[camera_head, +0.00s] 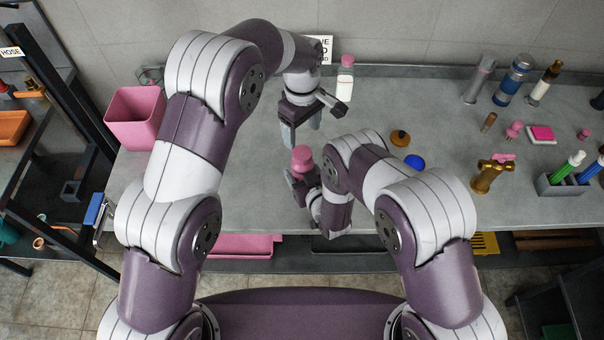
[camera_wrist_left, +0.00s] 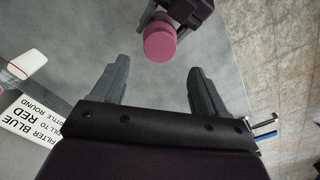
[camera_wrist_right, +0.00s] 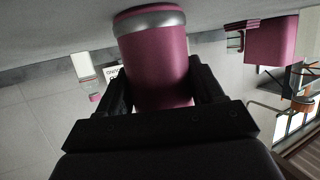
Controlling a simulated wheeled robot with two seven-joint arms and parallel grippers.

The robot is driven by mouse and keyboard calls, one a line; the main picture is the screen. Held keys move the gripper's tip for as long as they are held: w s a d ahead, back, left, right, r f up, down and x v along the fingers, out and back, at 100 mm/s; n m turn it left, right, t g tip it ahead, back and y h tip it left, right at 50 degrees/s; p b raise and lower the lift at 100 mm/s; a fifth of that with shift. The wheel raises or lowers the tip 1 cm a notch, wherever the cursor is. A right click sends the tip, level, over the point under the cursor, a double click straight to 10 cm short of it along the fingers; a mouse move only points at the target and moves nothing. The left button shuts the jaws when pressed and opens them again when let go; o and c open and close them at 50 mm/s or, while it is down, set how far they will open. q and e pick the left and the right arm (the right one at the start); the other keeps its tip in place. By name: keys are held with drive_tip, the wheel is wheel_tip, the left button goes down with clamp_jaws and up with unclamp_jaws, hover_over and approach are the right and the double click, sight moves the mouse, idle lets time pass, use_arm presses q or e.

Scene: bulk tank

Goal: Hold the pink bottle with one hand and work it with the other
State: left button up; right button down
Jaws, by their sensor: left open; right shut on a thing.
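The pink bottle (camera_head: 302,157) stands roughly upright in my right gripper (camera_head: 304,182) over the front part of the counter. In the right wrist view, both fingers of my right gripper (camera_wrist_right: 158,85) close around the pink body (camera_wrist_right: 160,65), which has a silver band. My left gripper (camera_head: 302,130) is open and empty, just behind the bottle in the head view. In the left wrist view, the round pink top (camera_wrist_left: 160,43) shows beyond the gap between the open fingers (camera_wrist_left: 159,75), apart from both. The bottle's lower part is hidden in the head view.
A white bottle with a pink cap (camera_head: 345,80) stands behind my left gripper, near a sign (camera_head: 327,46). A pink bin (camera_head: 136,117) is at left. A brown knob (camera_head: 400,138), blue disc (camera_head: 414,162) and brass fitting (camera_head: 489,177) lie to the right.

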sight(302, 152)
use_arm(q)
drive_tip(key=shift+f, duration=0.1)
wheel_tip(302, 152, down, 8)
drive_tip(key=shift+r, duration=0.1)
idle(0.5)
drive_tip(key=c, duration=1.1)
drive_tip(key=m, duration=1.5)
drive_tip(key=o, duration=1.2)
